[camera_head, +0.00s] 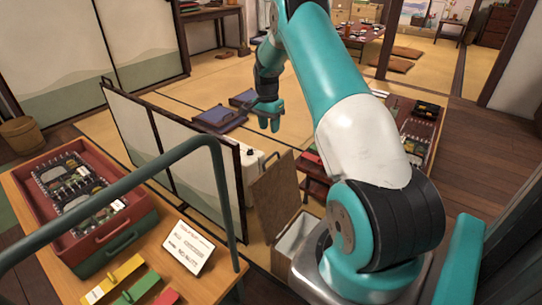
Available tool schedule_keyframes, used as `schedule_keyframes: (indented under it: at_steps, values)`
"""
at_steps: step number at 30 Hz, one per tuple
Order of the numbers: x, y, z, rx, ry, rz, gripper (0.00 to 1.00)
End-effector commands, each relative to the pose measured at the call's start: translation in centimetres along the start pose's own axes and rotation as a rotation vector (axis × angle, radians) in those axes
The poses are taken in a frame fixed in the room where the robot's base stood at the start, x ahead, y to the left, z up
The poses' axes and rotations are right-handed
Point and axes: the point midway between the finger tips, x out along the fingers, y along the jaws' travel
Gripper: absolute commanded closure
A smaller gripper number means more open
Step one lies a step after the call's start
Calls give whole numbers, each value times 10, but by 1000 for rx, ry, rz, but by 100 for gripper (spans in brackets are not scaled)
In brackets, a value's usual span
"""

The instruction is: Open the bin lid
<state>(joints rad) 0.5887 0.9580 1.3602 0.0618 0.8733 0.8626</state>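The bin (283,262) stands on the floor close in front of my base, right of the wooden table. Its brown lid (275,197) is raised and stands up steeply at the bin's back left side. A pale inside (294,238) shows below the lid, partly hidden by my base. My gripper (269,128) hangs farther off, up and beyond the lid in the picture, apart from it and near the dark blue cushions. Its teal fingers point down. They are too small to tell whether they are open or shut, and I see nothing held.
A wooden table (50,268) at left holds a red tray box (122,222), a white sign card (188,247) and coloured tags. A folding screen (180,160) stands behind it. A low table (422,110) with trays lies right of my arm. Tatami is open beyond.

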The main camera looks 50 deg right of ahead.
Motion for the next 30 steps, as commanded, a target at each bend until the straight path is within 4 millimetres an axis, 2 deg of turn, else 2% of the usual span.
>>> schedule_keyframes:
  at_steps: [1, 6, 13, 19, 28, 29, 30]
  values:
    - [16, 0, 0, 0, -3, 3, 62]
    - [55, 0, 0, -1, -2, 2, 62]
    - [96, 0, 0, -1, -1, 1, 62]
    - [112, 0, 0, -2, 0, 0, 62]
    - [114, 0, 0, -2, 0, -1, 62]
    - [114, 0, 0, -2, 0, -1, 65]
    - [114, 0, 0, -2, 0, -1, 74]
